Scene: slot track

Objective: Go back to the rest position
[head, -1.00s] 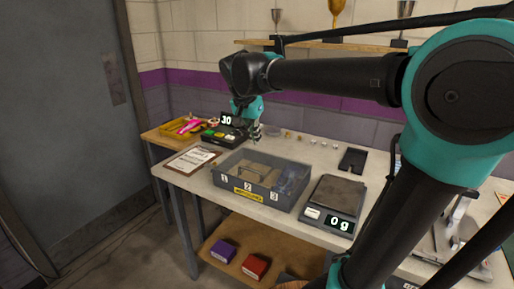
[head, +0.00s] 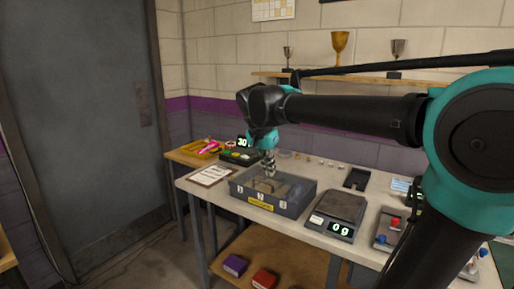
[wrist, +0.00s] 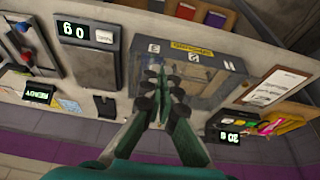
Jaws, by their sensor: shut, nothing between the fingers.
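My gripper (head: 269,172) is shut and empty. In the head view it points down above the back of the grey bin (head: 270,206) with numbered compartments. In the wrist view the shut fingers (wrist: 163,88) show at the middle, in front of the same bin (wrist: 214,73). Whether the fingertips are clear of the bin's rim is hard to tell. My arm reaches across from the right of the head view.
A scale (head: 337,210) reading 0 g stands right of the bin. A clipboard (head: 212,176), a timer box (head: 240,155) and a yellow tray (head: 204,150) lie to the left. Trophies (head: 340,47) stand on a wall shelf. Purple (head: 235,265) and red (head: 264,278) boxes sit below.

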